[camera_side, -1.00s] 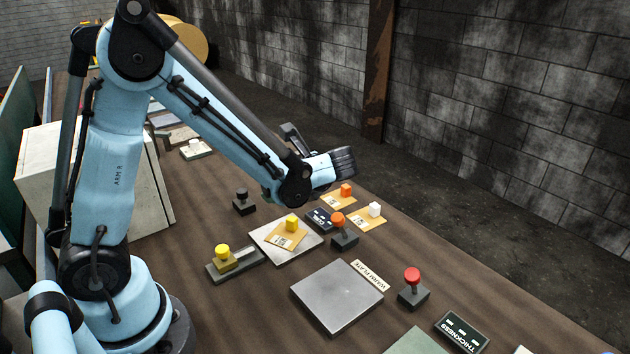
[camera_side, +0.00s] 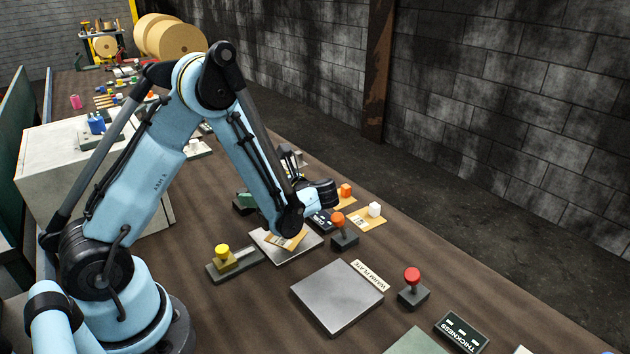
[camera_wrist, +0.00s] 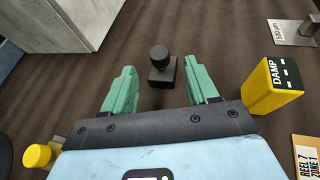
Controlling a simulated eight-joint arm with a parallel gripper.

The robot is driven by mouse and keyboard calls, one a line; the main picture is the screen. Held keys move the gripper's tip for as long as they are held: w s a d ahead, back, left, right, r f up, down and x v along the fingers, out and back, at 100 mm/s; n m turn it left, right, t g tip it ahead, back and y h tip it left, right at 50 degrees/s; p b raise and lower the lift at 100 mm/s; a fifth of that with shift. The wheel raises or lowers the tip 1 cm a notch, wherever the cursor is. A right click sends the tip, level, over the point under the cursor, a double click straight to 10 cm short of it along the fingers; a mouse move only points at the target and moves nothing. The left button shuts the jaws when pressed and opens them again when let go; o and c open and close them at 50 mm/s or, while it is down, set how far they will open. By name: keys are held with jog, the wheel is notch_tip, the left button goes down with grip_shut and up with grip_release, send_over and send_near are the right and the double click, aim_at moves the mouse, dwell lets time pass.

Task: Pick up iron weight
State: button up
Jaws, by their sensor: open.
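The iron weight, a small black block with a round knob on top (camera_wrist: 161,72), stands upright on the brown bench in the wrist view. My gripper (camera_wrist: 159,82) is open and empty, with its two green fingers on either side of the weight's line. The weight appears just beyond or between the fingertips, without visible contact. In the side view my gripper (camera_side: 244,199) is low over the bench behind my forearm, and the weight is largely hidden there.
A yellow block labelled DAMP (camera_wrist: 272,88) stands right of my fingers. A pale cabinet (camera_wrist: 72,20) stands at upper left. In the side view, a yellow-knobbed slider (camera_side: 235,262), orange-knobbed switch (camera_side: 344,230) and metal warm plate (camera_side: 338,297) are nearby.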

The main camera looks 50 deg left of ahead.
jog(key=x, duration=0.5)
jog(key=shift+f, duration=0.35)
jog(key=shift+d, duration=0.1)
grip_shut()
